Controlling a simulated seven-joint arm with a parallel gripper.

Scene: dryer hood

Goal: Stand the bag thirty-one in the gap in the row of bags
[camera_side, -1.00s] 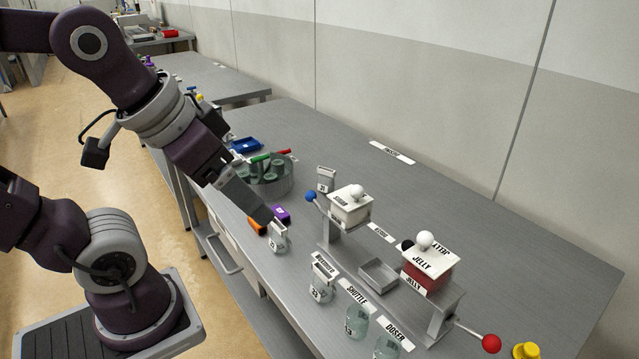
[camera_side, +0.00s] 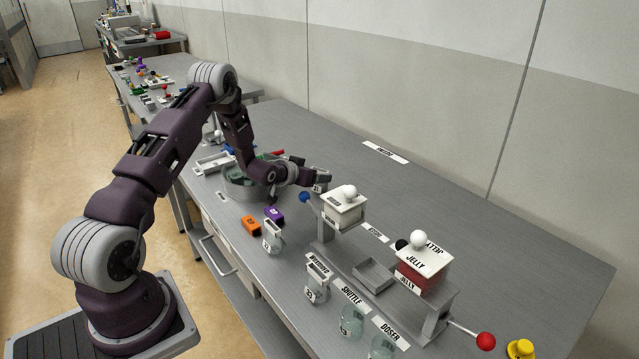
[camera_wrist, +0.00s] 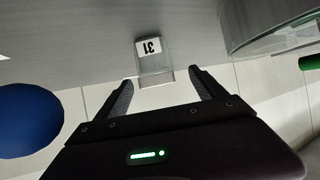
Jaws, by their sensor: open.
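The bag thirty-one (camera_wrist: 155,62) is a small clear bag with a white label reading 31. In the wrist view it lies ahead, between the spread fingers of my open gripper (camera_wrist: 163,90), with no visible grip on it. In the side view my gripper (camera_side: 314,179) is at the bag (camera_side: 322,178), left of the white hopper, and partly hides it. Two similar bags stand at the front: one (camera_side: 272,238) near the orange and purple blocks, and one (camera_side: 317,283) nearer the jars. I cannot tell exactly where the gap is.
A dispenser stand carries a white hopper (camera_side: 343,208) with a blue-knobbed lever (camera_side: 305,197) and a red jelly hopper (camera_side: 422,272). A round tub (camera_side: 240,185) stands beneath my arm. Glass jars (camera_side: 352,321) stand in front.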

